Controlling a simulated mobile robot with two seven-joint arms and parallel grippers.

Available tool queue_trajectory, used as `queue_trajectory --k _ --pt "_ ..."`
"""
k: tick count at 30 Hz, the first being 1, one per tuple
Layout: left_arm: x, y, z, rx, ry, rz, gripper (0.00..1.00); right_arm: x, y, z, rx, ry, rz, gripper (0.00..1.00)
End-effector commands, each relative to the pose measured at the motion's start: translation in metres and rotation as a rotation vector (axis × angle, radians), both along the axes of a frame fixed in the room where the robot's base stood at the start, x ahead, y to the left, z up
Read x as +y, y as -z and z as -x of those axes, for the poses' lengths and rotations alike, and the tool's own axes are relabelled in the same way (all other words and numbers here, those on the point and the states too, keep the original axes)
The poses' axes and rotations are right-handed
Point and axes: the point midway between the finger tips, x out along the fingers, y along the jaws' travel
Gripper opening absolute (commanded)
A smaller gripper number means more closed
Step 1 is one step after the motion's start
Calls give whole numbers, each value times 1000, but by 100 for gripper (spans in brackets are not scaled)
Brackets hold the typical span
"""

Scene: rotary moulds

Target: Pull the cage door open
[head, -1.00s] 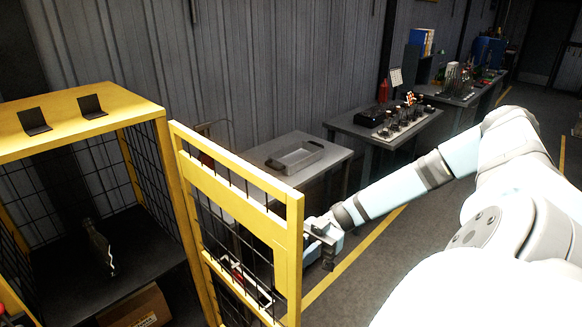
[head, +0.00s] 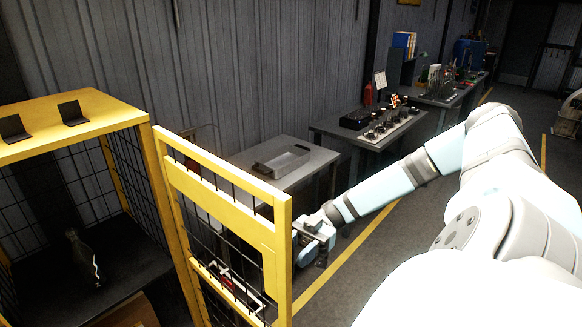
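The yellow cage door (head: 222,202) with black mesh stands swung out from the yellow cage frame (head: 100,133). It is hinged at the cage's right front post, and the cage's front stands open. My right gripper (head: 318,238) is at the door's free edge, on its outer right side, beside the upright. Its fingers are partly hidden, and I cannot tell whether they are closed on the door. My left gripper is not in view.
Inside the cage a dark bottle-like object (head: 84,258) stands on a dark shelf, with a cardboard box (head: 125,312) below. A grey table (head: 320,160) with a metal tray (head: 283,161) stands behind the door. Floor to the right is clear, with a yellow line (head: 345,259).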

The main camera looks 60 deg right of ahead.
Motion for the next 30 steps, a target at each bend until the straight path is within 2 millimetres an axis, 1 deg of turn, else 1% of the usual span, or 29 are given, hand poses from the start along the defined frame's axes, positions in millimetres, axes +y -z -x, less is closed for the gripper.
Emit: queue_trajectory --k 1,9,12,15,18,21,30 --pt "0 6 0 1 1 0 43 -11 4 1 1 3 4 41" --pt "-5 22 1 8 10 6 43 -73 4 6 2 3 3 41" --pt "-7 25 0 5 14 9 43 -92 3 7 1 2 3 41" --pt "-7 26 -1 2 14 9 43 -106 3 8 1 2 2 41" --pt "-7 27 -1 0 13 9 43 -115 2 9 1 1 0 41" --pt "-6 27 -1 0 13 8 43 -119 1 9 1 0 -1 41" --pt "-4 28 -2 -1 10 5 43 -119 0 9 1 0 -1 41"
